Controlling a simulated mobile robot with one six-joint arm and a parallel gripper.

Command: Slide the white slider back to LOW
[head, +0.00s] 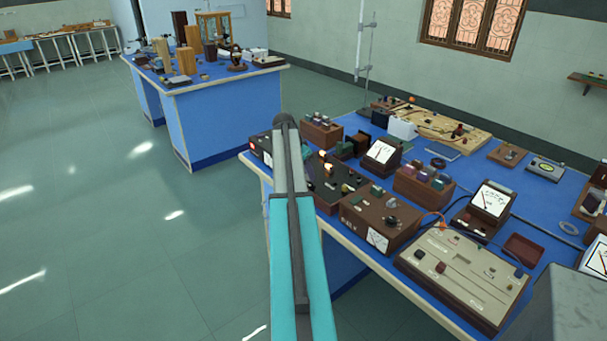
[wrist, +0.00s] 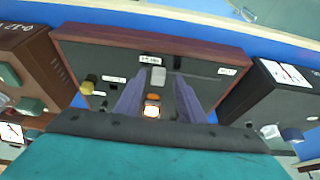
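A black-topped box with a red-brown rim (wrist: 85,37) fills the middle of the wrist view; it also shows in the head view (head: 327,192), partly behind my arm. A small whitish slider knob (wrist: 158,75) sits on its panel at the left part of a dark slot running right. Small white labels lie around it, too small to read. My gripper (wrist: 160,84) is open over the panel, its two fingers apart with the knob between or just beyond their tips. I cannot tell whether they touch it. My gripper is not clear in the head view.
A lit orange lamp (wrist: 152,110) shows between the fingers, and a yellowish knob (wrist: 87,87) left of them. A brown box (wrist: 28,60) stands close on the left and a dark meter box (wrist: 268,92) on the right. The blue bench (head: 480,160) is crowded with instruments.

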